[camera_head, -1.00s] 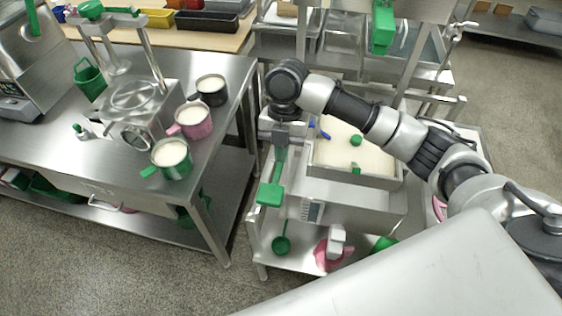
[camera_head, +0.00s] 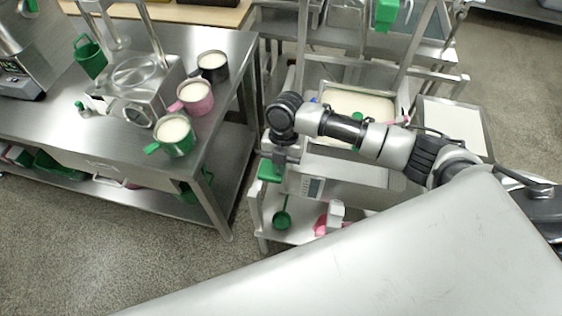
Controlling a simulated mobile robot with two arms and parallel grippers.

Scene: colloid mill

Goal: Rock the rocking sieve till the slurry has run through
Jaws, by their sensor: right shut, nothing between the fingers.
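The rocking sieve is a pale metal box on the lower bench at center; white slurry (camera_head: 358,100) shows in its tray. My right arm crosses in front and hides the tray's near part. A green handle (camera_head: 269,173) stands at its left side. My right gripper (camera_head: 281,158) points down just above and beside this handle, shut with nothing in it; I cannot tell whether it touches the handle. A small display (camera_head: 313,187) sits on the front of the sieve's base. My left gripper is not in view.
The steel table at left holds a green cup (camera_head: 174,136), a pink cup (camera_head: 196,98) and a black cup (camera_head: 212,66), all with white liquid. A green ladle (camera_head: 282,216) and a pink-and-white item (camera_head: 331,218) are on the lower shelf. Floor between the benches is clear.

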